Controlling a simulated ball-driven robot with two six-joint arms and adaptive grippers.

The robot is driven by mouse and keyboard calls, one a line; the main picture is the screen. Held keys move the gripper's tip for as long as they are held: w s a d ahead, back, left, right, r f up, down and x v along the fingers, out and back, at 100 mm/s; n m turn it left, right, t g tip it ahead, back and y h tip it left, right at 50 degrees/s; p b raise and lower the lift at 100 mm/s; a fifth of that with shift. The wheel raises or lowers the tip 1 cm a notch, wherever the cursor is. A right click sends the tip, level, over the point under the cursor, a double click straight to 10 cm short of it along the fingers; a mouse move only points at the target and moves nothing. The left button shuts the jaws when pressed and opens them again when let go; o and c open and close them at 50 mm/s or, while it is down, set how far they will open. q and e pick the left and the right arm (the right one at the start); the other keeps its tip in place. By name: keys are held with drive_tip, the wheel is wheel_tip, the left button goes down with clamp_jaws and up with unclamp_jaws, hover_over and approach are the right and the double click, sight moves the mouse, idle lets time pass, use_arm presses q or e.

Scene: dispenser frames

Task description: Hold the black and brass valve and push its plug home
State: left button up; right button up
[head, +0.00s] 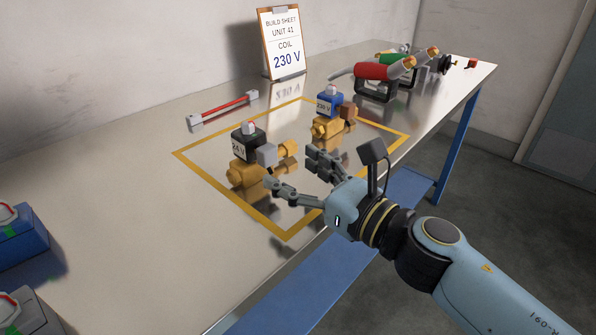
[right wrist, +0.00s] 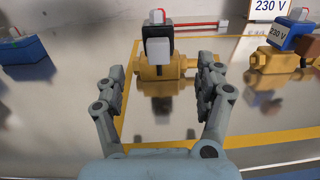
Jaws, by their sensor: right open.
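The black and brass valve stands on the shiny bench inside the yellow outline, with a black coil (head: 250,141) marked 24 V on a brass body (head: 240,176). A grey plug (head: 267,154) sits at the coil's side facing my right gripper; I cannot tell whether a gap is left between them. In the right wrist view, the plug (right wrist: 158,50) is in front of the coil, above the brass body (right wrist: 145,73). My right gripper (head: 291,169) is open and empty, its fingers spread in front of the valve, apparently not touching it. My left gripper is out of view.
A blue and brass valve (head: 328,104) with a brown plug stands behind, to the right. A red bar (head: 223,111) lies behind the outline. A build sheet (head: 283,45) reads coil 230 V.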

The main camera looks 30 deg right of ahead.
sight(253, 147)
drive_tip(key=p+x, duration=0.1)
drive_tip(key=x, duration=0.9)
drive_tip(key=shift+w+a, duration=0.2)
drive_tip(key=shift+w, duration=0.1)
drive_tip(key=shift+c, duration=0.4)
clamp_jaws()
idle(0.6)
